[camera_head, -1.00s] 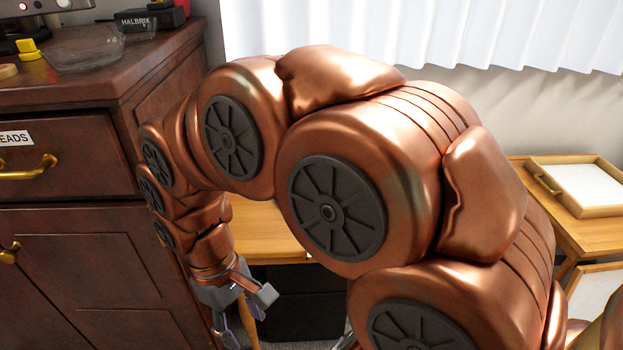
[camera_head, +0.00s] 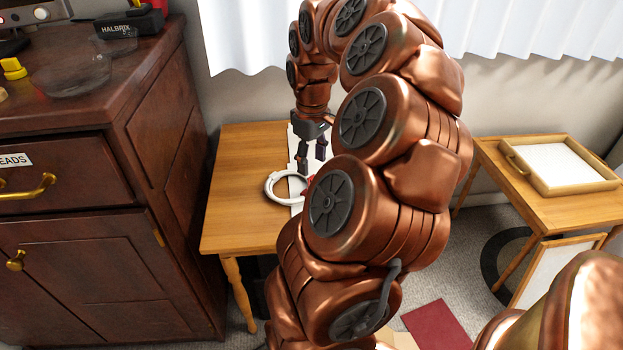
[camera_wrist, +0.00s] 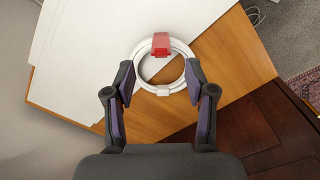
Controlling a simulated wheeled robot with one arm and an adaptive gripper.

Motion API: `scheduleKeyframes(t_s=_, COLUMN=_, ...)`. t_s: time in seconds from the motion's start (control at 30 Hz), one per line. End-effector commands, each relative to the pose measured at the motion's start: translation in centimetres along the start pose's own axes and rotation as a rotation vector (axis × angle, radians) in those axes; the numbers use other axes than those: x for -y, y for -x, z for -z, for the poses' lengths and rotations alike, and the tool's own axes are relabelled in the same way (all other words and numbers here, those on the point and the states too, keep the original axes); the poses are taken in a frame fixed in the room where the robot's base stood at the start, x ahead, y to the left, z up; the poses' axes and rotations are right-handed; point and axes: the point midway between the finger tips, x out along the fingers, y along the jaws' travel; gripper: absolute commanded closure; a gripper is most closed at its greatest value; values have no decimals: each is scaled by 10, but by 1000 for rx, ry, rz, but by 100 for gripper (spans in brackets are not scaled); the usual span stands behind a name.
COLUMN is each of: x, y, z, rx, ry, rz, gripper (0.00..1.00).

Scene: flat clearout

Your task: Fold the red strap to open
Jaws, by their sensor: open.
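The red strap (camera_wrist: 161,45) sits at the far side of a white ring (camera_wrist: 188,62) in the wrist view. It looks like a short raised red block across the ring's band. In the head view only a bit of the strap (camera_head: 309,184) shows beside my arm, with the ring (camera_head: 271,184) to its left. In the head view my gripper (camera_head: 311,160) points down above the table.
The ring lies partly on a white board (camera_wrist: 95,50) and partly over the wooden table (camera_head: 235,200). A dark wooden cabinet (camera_head: 160,110) stands close on the left. A second table (camera_head: 545,220) with a tray (camera_head: 520,172) is at right.

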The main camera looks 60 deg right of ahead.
Motion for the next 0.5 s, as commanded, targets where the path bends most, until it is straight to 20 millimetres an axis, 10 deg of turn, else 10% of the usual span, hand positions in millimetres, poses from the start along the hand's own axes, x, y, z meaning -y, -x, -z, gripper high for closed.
scheduleKeyframes(t_s=0.5, x=1, y=-67, z=0, rx=2, ry=0, rz=3, gripper=45)
